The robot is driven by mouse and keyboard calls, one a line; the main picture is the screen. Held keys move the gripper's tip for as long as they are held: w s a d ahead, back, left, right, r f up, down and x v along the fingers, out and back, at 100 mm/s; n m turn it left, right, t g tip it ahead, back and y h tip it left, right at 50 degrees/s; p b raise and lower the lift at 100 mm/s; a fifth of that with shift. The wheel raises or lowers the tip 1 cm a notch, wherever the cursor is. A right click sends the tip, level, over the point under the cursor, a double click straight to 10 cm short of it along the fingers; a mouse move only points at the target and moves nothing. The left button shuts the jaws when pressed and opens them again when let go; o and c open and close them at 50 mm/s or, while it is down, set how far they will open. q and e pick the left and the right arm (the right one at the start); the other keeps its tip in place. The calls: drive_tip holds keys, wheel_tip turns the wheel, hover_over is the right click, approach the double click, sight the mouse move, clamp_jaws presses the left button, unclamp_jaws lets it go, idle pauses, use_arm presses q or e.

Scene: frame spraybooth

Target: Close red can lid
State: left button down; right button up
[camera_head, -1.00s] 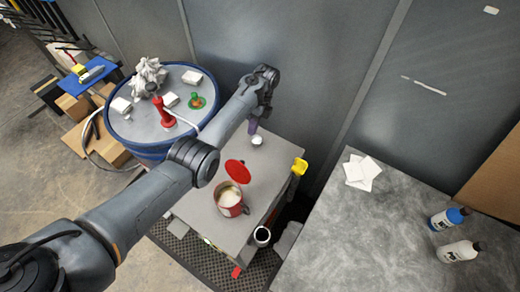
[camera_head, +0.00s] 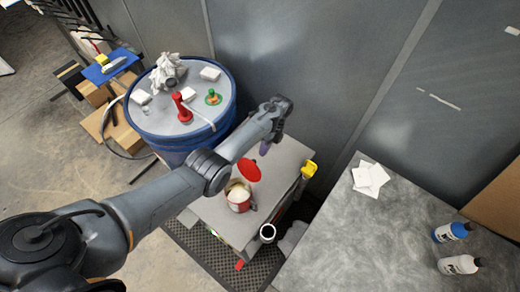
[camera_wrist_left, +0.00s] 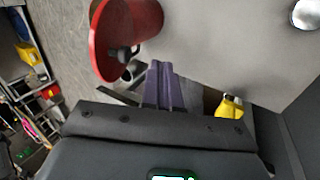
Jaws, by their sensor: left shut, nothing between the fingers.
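The red can (camera_head: 239,202) stands upright on the grey cabinet top, with pale contents showing. Its round red lid (camera_head: 249,170) is open and stands tilted up at the can's far side. In the left wrist view the lid (camera_wrist_left: 103,42) shows at upper left, with the red can (camera_wrist_left: 148,18) partly hidden behind it. My left gripper (camera_head: 266,149) is beyond the lid and slightly right of it, pointing down. Its purple fingers (camera_wrist_left: 163,85) are shut and empty, and appear apart from the lid. My right gripper is in neither view.
A grey cabinet (camera_head: 287,160) bears the can. A yellow object (camera_head: 308,169) hangs at its right edge, and a dark-filled cup (camera_head: 267,233) is at the near right. A blue drum (camera_head: 222,108) stands left; a grey table (camera_head: 350,240) lies right.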

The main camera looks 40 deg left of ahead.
sight(251, 168)
use_arm(q)
drive_tip(key=shift+s+r+p, duration=0.15)
drive_tip(key=shift+s+p, duration=0.35)
drive_tip(key=shift+s, duration=0.15)
drive_tip(key=shift+s+r+p, duration=0.15)
drive_tip(key=shift+s+p, duration=0.35)
drive_tip(key=shift+s, duration=0.15)
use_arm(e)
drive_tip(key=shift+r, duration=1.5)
use_arm(q)
drive_tip(key=shift+w+d, duration=0.1)
